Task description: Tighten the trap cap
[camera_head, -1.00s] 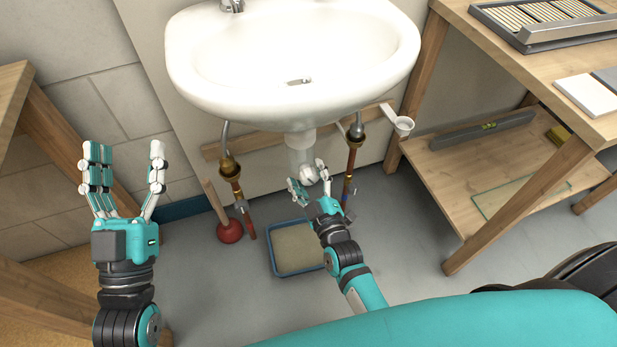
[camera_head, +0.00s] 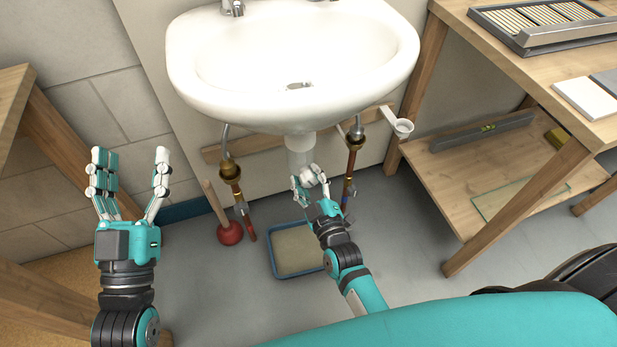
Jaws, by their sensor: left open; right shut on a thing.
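The white trap cap (camera_head: 309,175) shows under the sink at the lower end of the pale drain trap (camera_head: 300,152). My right gripper (camera_head: 310,187) is shut on the trap cap, with its fingers around it from below and in front. The fingers hide part of the cap, and its thread cannot be seen. My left gripper (camera_head: 132,172) is open and empty, fingers pointing up, at the left, well away from the sink.
A white sink (camera_head: 290,100) hangs above. Copper pipes with brass fittings (camera_head: 229,169) flank the trap. A red plunger (camera_head: 230,233) and a blue tray (camera_head: 283,276) stand on the floor below. Wooden benches (camera_head: 470,245) border both sides.

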